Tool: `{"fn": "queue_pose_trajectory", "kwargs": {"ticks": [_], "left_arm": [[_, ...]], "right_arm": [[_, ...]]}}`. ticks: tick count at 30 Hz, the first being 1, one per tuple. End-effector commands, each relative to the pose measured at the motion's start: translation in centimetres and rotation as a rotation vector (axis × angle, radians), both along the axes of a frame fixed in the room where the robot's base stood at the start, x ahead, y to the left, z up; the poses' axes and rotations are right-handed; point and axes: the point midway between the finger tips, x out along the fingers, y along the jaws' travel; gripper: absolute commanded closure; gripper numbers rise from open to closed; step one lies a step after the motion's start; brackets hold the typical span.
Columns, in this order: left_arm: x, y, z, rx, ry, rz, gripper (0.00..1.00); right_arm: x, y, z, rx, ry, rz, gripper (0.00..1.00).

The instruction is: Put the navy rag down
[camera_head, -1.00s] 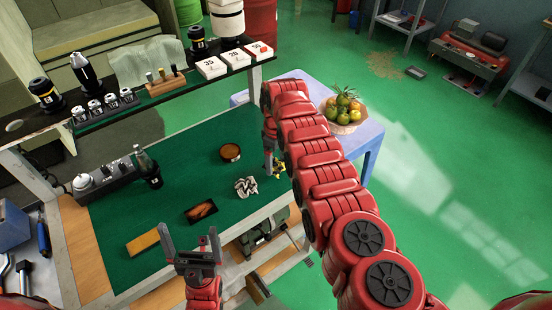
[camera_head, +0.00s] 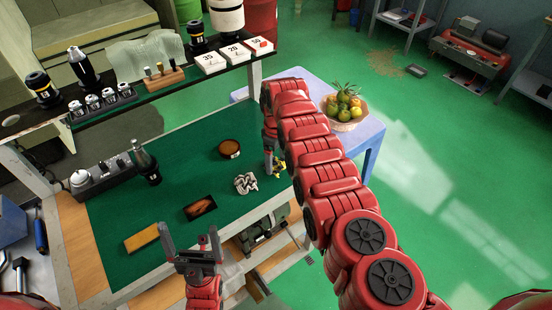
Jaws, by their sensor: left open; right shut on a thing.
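No plainly navy cloth stands out. A crumpled dark-and-white striped cloth (camera_head: 246,183) lies on the green mat of the cart (camera_head: 185,180); I cannot tell whether it is the navy rag. My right gripper (camera_head: 271,165) points down just right of this cloth, at the mat's right edge. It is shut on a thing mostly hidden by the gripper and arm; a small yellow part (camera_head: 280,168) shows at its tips. My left gripper (camera_head: 193,244) is open and empty, fingers up, over the cart's front edge.
On the mat are a round tin (camera_head: 229,148), a dark-orange framed plate (camera_head: 200,207), a yellow block (camera_head: 141,237) and a dark bottle (camera_head: 146,164). A raised shelf (camera_head: 150,99) runs along the back. A fruit basket (camera_head: 344,118) stands on a lilac table (camera_head: 371,141).

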Motion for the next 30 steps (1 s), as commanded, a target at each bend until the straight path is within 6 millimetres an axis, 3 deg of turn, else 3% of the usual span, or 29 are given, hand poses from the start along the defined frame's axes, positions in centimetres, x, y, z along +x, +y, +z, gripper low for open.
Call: {"fn": "queue_pose_trajectory", "kwargs": {"ticks": [25, 26, 28, 30], "left_arm": [[0.00, 0.00, -0.87, 0.000, 0.000, 0.000, 0.00], [-0.01, 0.00, -0.87, 0.000, 0.000, 0.000, 0.00], [-0.01, 0.00, -0.87, 0.000, 0.000, 0.000, 0.00], [-0.01, -0.01, -0.87, 0.000, 0.000, 0.000, 0.00]], "right_arm": [[0.01, -0.03, -0.96, 0.000, 0.000, -0.001, 1.00], [0.01, -0.03, -0.96, 0.000, 0.000, -0.001, 0.10], [0.01, -0.02, -0.96, 0.000, 0.000, -0.001, 0.00], [0.01, -0.02, -0.95, 0.000, 0.000, 0.000, 0.00]]}}
